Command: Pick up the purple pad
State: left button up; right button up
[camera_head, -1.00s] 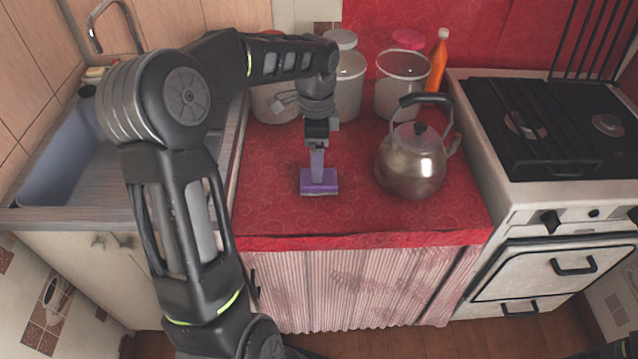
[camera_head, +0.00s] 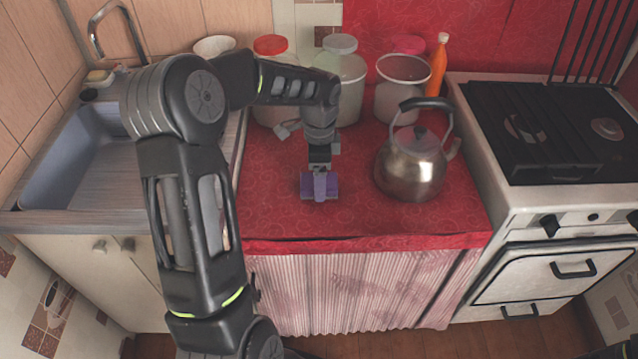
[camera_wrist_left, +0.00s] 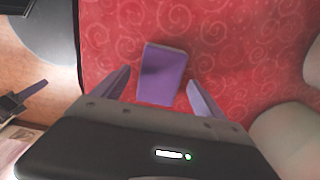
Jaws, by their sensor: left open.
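The purple pad (camera_head: 306,188) lies flat on the red oilcloth counter (camera_head: 275,215), left of the kettle. In the left wrist view the pad (camera_wrist_left: 162,75) shows as a purple rectangle. My left gripper (camera_head: 320,192) points down over the pad and covers its middle in the head view. In the left wrist view my left gripper (camera_wrist_left: 159,76) is open, one finger on each side of the pad, with red cloth showing between each finger and the pad. How far the fingertips are above the cloth is hard to tell.
A metal kettle (camera_head: 410,168) stands close on the right. Several jars, one with a red lid (camera_head: 271,45), and an orange bottle (camera_head: 438,65) stand at the back. The sink (camera_head: 85,165) is left, the stove (camera_head: 540,130) right. The cloth in front of the pad is clear.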

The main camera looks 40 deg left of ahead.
pick_arm(q)
notch_tip(320, 180, down, 2)
dwell(0.6)
jog(key=c, duration=1.5)
notch_tip(320, 180, up, 10)
jog(key=shift+r, duration=0.1)
jog(key=shift+c, duration=0.2)
